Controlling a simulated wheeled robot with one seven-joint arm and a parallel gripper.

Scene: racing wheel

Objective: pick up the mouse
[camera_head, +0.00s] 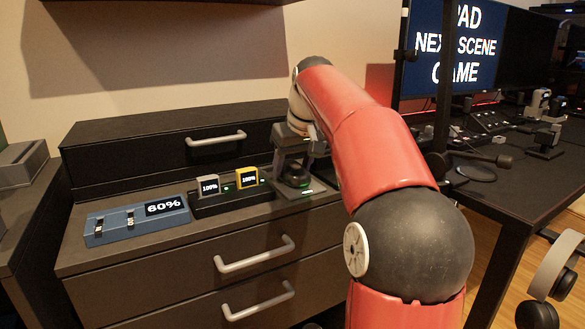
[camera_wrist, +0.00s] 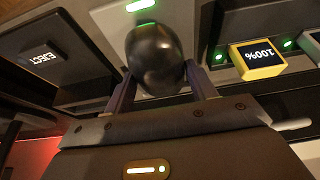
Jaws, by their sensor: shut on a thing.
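The black, rounded mouse (camera_wrist: 155,58) is between the two fingers of my gripper (camera_wrist: 159,72) in the wrist view. The gripper is shut on its sides. In the head view the mouse (camera_head: 296,177) shows under my gripper (camera_head: 292,158), at the grey dock (camera_head: 298,193) with a green light on the dresser top. Whether the mouse touches the dock or is slightly above it, I cannot tell. Its lower part is hidden in the wrist view.
A charger strip (camera_head: 228,199) with a grey and a yellow "100%" block stands left of the dock. A dark drawer unit (camera_head: 175,150) rises behind. An "EJECT" box (camera_wrist: 55,60) is close by in the wrist view.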

